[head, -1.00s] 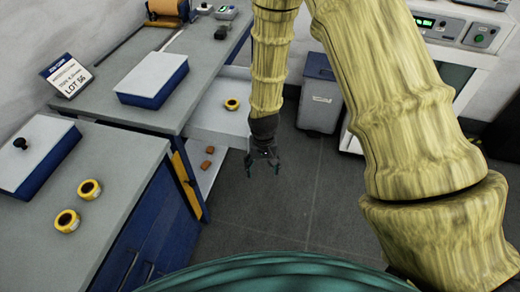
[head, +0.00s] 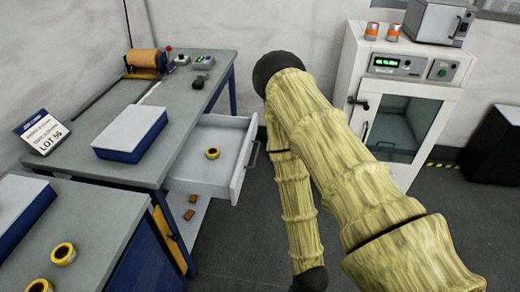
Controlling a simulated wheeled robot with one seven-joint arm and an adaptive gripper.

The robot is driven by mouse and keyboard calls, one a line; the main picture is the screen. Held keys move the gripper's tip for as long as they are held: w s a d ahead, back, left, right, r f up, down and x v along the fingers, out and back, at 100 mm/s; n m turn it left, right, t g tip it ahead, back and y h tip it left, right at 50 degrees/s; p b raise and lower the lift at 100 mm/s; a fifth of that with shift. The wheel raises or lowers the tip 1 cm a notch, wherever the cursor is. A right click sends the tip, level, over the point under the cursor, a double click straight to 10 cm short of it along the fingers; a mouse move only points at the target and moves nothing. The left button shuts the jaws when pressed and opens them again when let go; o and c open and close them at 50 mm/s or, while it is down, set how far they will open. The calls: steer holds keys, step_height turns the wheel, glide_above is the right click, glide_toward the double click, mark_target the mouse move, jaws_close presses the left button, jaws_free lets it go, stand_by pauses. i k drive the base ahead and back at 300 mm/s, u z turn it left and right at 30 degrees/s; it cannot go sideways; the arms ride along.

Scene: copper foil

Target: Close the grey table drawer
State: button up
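The grey table drawer (head: 205,166) stands pulled out from the right side of the grey table (head: 115,110). Its front panel (head: 243,165) faces right, with a dark handle at its far end beside my arm. A yellow tape roll (head: 212,153) lies inside the drawer. My arm hangs down just to the right of the drawer front. My gripper is below the bottom edge of the head view and cannot be seen.
A blue box with a white lid (head: 130,135) and a roller device (head: 147,62) sit on the table. Brown blocks (head: 188,213) lie on a shelf below the drawer. A white cabinet (head: 400,105) stands at the right. The floor (head: 245,250) right of the table is clear.

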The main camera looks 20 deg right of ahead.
mark_target(191, 173)
steer(key=z, duration=0.65)
steer(key=i, duration=1)
steer(key=u, duration=1.2)
steer(key=k, duration=0.65)
steer(key=z, duration=0.9)
steer(key=i, duration=0.5)
steer(key=z, duration=0.05)
